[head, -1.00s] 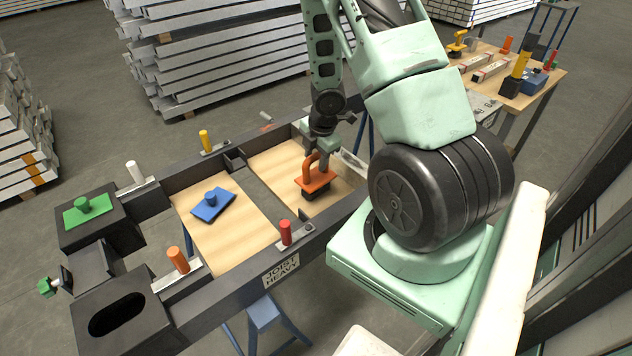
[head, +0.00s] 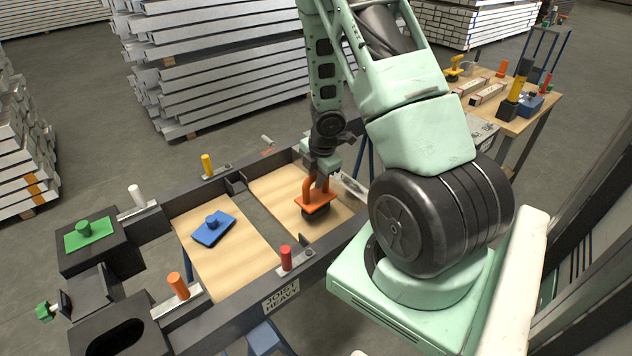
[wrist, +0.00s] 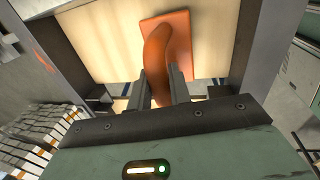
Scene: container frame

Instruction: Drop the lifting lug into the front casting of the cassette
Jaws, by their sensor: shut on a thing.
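The lifting lug is orange, with a looped handle on a flat plate and a dark part below it (head: 315,203). My gripper (head: 322,182) is shut on its handle and holds it over the right wooden board. In the wrist view the lug (wrist: 180,35) shows its handle between the two fingers (wrist: 157,85). The cassette is a dark frame (head: 232,312). Its front casting, a black block with an oval opening (head: 115,338), is at the lower left, cut by the picture edge. The opening is empty. The lug is well to its right.
The other casting (head: 105,250) carries a green plate with a knob (head: 88,234). A blue knobbed plate (head: 212,230) lies on the left board. Red (head: 286,258), orange (head: 177,286), yellow (head: 206,165) and white (head: 136,196) upright handles stand along the frame. A workbench (head: 520,122) is at right.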

